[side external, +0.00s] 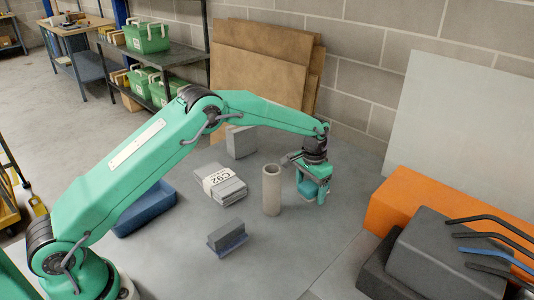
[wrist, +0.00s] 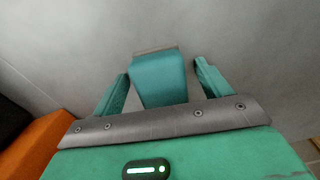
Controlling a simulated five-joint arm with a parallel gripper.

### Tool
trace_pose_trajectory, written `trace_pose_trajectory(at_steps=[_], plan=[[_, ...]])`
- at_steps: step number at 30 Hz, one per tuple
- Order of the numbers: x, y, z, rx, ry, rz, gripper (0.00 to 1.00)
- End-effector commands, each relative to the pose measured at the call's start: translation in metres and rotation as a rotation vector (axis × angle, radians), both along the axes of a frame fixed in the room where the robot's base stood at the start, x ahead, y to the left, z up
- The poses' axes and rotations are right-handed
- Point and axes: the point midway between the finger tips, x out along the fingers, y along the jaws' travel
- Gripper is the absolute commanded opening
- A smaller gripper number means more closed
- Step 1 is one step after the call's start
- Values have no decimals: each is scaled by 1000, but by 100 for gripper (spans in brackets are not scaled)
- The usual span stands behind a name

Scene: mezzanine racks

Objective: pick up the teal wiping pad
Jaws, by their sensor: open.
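The teal wiping pad (wrist: 158,82) shows in the wrist view as a teal block with a greyish far edge. It lies between the two green fingers of my gripper (wrist: 162,70). The fingers are open, with a visible gap on each side of the pad. In the side view my gripper (side external: 313,188) points down low over the grey surface, right of the beige cylinder. A darker teal patch of the pad (side external: 309,188) shows between the fingers there, mostly hidden by them.
The beige cylinder (side external: 271,190) stands close left of my gripper. A labelled grey bundle (side external: 228,188), a grey block (side external: 241,142), a blue-and-grey block (side external: 227,238) and a blue bin (side external: 146,208) are further left. An orange box (side external: 390,205) lies right. Boards lean behind.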

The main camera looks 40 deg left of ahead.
Motion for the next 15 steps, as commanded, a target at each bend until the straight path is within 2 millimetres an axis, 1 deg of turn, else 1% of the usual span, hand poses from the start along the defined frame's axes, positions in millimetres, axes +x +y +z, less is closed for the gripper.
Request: trace_pose_trajectory(at_steps=[14, 15], plan=[[0, 0, 0, 0, -1, 0, 76], [0, 0, 0, 0, -1, 0, 70]])
